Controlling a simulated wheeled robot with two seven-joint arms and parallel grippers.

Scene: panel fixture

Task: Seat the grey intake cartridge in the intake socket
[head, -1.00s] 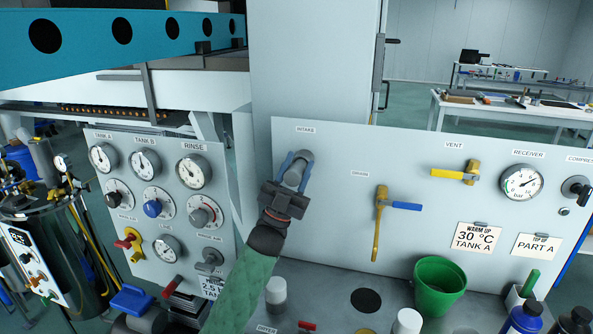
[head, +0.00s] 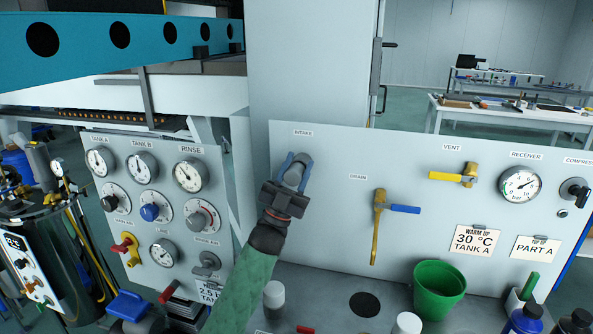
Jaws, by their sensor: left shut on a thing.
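My left gripper (head: 295,172) is at the upper left of the large panel, just below the INTAKE label (head: 303,133). Its blue fingers are shut on the grey intake cartridge (head: 296,174), one on each side of it. The cartridge is against or very close to the panel face; I cannot tell how deep it sits. The intake socket is hidden behind the cartridge and gripper. My right gripper is not in view.
Right of the gripper are the drain valve (head: 379,222) with a blue handle and the yellow-handled vent valve (head: 455,176). A green bucket (head: 438,291) and white-capped bottles stand on the grey shelf below. A gauge panel (head: 125,180) is at left.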

